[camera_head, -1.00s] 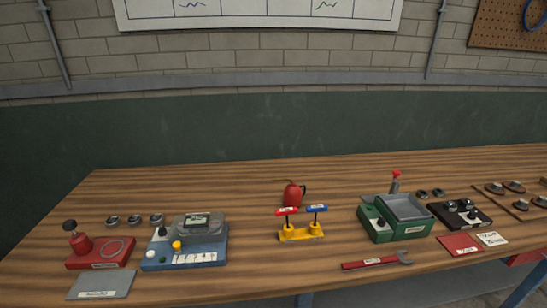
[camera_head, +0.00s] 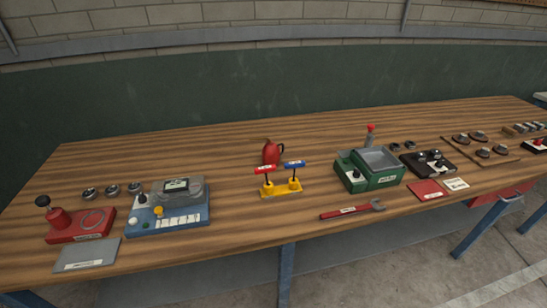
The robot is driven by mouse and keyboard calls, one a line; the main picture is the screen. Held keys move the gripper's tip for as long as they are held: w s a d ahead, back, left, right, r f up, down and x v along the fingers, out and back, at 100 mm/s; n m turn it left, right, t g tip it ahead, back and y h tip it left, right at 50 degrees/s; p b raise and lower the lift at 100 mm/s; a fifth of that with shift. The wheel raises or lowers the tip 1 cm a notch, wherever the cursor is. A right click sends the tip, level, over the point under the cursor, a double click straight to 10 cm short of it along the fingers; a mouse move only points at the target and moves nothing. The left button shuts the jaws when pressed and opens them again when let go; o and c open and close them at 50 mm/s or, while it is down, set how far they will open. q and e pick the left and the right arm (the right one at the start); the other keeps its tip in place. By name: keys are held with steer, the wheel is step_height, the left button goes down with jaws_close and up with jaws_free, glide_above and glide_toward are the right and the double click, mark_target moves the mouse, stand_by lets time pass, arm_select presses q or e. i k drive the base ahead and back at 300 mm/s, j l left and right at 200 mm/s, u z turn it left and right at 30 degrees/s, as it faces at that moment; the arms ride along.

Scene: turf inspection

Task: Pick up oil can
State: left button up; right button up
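A small red can with a dark handle on its right side (camera_head: 272,153), which looks like the oil can, stands upright near the middle of the wooden workbench (camera_head: 225,150). It is behind a yellow stand (camera_head: 281,188) with a red and a blue lever top, which hides part of its lower front. Neither of my grippers shows in the head view.
Left are a blue device (camera_head: 168,220), a red base (camera_head: 80,232) and a grey plate (camera_head: 87,255). Right are a green box (camera_head: 368,170), a red wrench (camera_head: 350,210) and a black box (camera_head: 428,165). Bare wood lies behind and left of the can.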

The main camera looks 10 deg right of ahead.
mark_target(271, 153)
steer(key=i+j, duration=0.1)
steer(key=j, duration=0.35)
steer(key=i+j, duration=0.15)
steer(key=j, duration=0.3)
steer(key=i+j, duration=0.1)
steer(key=j, duration=0.35)
steer(key=i+j+z, duration=0.1)
steer(key=j, duration=0.35)
